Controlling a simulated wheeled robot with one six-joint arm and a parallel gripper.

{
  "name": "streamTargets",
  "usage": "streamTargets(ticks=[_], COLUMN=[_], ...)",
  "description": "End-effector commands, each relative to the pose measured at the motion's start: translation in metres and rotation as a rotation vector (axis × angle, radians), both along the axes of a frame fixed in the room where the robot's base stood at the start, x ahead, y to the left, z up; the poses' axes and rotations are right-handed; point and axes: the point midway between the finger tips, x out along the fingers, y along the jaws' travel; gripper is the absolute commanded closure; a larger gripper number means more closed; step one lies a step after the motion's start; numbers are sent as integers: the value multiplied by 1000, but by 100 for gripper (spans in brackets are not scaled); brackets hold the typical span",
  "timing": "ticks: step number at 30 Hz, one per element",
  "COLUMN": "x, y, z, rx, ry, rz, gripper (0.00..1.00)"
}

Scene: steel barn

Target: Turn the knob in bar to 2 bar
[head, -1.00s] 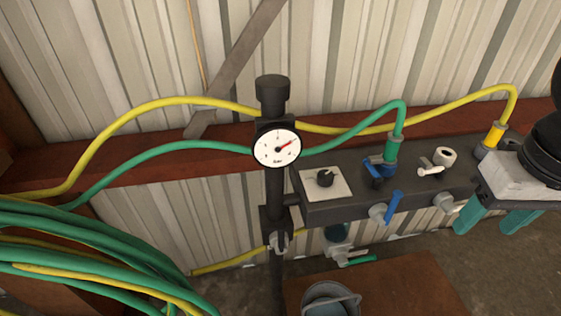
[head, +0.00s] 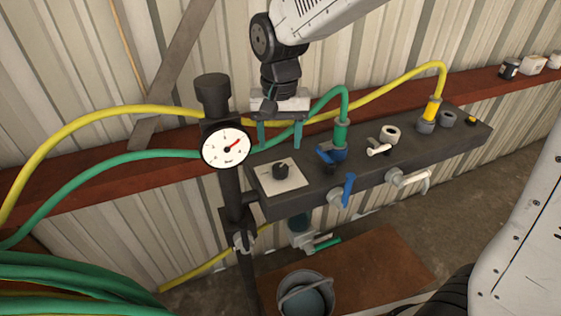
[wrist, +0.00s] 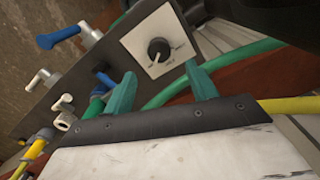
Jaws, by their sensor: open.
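The black knob (head: 281,171) sits on a pale square plate (head: 268,183) at the left end of the dark manifold. It also shows in the wrist view (wrist: 158,49), with a light pointer line and small scale marks too small to read. A round white gauge (head: 226,147) with a red needle pointing up and right stands left of the knob; its numbers are not legible. My gripper (head: 279,144) is open and empty, fingers pointing down, above and behind the knob plate in the head view. In the wrist view, its teal fingertips (wrist: 160,82) are apart, with the knob beyond them.
A green hose (head: 328,101) and a yellow hose (head: 390,82) run close behind my gripper. Blue valve levers (head: 348,189) and white ones (head: 410,180) stick out of the manifold to the right. A bucket (head: 305,295) stands below.

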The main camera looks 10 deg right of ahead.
Motion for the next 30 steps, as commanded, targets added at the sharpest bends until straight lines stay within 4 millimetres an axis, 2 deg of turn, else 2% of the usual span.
streamTargets(ticks=[12, 18, 25, 30], x=[0, -1, 0, 0], y=[-1, -1, -1, -1], z=[-62, -73, -74, -74], rx=[-1, -1, -1, 0], ry=[3, 1, 1, 1], rz=[-1, -1, -1, -1], gripper=[43, 43, 43, 87])
